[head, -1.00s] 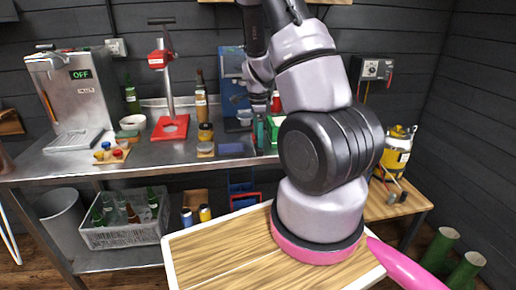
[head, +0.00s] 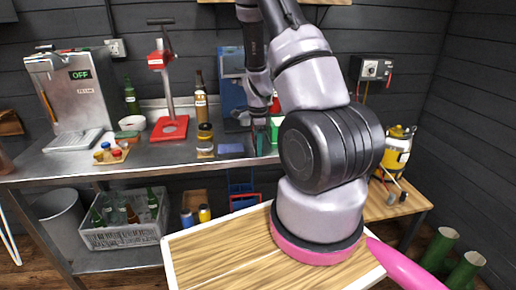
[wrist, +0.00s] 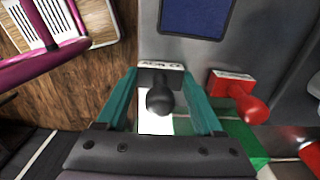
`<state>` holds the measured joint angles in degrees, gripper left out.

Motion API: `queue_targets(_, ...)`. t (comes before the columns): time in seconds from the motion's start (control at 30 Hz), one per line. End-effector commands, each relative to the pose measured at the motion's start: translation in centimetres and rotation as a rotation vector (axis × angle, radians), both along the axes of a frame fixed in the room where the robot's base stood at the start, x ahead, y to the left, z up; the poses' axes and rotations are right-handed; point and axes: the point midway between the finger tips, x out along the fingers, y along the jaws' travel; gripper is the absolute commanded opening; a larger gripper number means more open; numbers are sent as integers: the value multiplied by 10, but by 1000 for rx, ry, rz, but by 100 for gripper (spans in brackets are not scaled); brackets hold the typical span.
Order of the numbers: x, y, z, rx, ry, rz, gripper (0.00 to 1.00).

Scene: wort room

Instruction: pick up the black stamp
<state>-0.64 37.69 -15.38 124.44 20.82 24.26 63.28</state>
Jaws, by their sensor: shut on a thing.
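The black stamp (wrist: 160,98) shows in the wrist view, with a dark round knob and a pale label along its base edge. It sits between the two teal fingers of my gripper (wrist: 160,78), which is shut on it. A red stamp (wrist: 245,103) stands just right of my right finger, apart from it. In the head view my gripper is at the back of the steel bench, beside a green box, and the black stamp cannot be made out there.
A blue pad (wrist: 197,14) lies beyond the stamps. The steel bench (head: 165,157) also holds a red press (head: 170,127), bottles and a small tray of jars (head: 111,155). A wooden-topped surface (head: 215,250) stands in front. A yellow canister (head: 397,147) is at right.

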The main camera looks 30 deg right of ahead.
Motion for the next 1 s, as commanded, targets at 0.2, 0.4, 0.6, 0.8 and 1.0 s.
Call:
queue_targets(0.2,1,0,13,-1,-3,2,14)
queue_targets(0.4,1,1,53,0,-5,2,14)
queue_targets(0.6,1,1,87,0,-3,2,14)
queue_targets(0.8,0,0,100,0,0,1,14)
queue_targets(1.0,0,0,100,0,0,0,14)
